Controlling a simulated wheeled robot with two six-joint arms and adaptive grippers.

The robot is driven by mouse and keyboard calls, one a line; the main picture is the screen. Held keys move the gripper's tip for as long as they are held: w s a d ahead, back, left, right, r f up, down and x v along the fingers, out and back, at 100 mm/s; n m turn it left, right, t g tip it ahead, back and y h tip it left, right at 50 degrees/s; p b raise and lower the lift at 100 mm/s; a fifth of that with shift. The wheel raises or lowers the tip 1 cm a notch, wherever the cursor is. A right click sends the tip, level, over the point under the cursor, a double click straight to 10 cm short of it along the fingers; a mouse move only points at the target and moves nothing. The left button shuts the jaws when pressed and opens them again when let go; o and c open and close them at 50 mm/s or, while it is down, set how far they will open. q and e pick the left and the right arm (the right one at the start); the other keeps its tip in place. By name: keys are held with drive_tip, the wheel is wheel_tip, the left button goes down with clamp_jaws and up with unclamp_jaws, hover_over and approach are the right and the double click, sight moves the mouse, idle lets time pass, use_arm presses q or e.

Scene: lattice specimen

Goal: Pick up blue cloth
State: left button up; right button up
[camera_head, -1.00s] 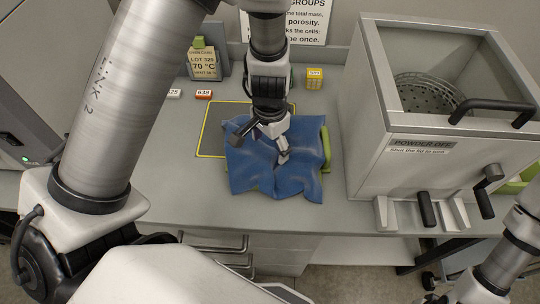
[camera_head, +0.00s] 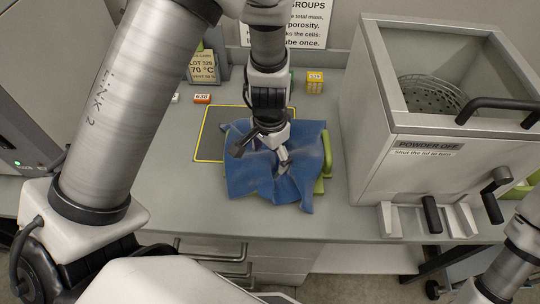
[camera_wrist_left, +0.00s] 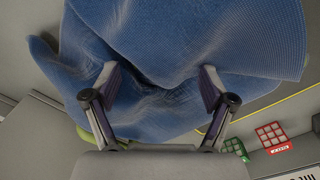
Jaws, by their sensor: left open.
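The blue cloth (camera_head: 270,183) lies rumpled on the grey bench, over part of a yellow-outlined area and over a green-edged thing that is mostly hidden. My left gripper (camera_head: 262,152) is right above the cloth, pointing down, with its fingers spread. In the left wrist view the cloth (camera_wrist_left: 180,50) fills the upper middle, and my left gripper (camera_wrist_left: 160,80) stands open with folds of cloth between and beyond its fingertips. I cannot tell whether the fingertips touch it. My right gripper is out of view; only part of my right arm shows at the lower right.
A grey box machine (camera_head: 400,160) with an open top and handles stands right of the cloth. A green edge (camera_head: 326,158) shows beside the cloth. A yellow block (camera_head: 314,82) and an orange tag (camera_head: 202,99) sit behind. The bench front edge is close below the cloth.

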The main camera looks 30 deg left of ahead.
use_arm(q)
drive_tip(key=shift+f, duration=0.3)
clamp_jaws()
idle(0.3)
drive_tip(key=shift+r, duration=0.15)
wheel_tip(320, 180, up, 21)
drive_tip(key=p, duration=1.7)
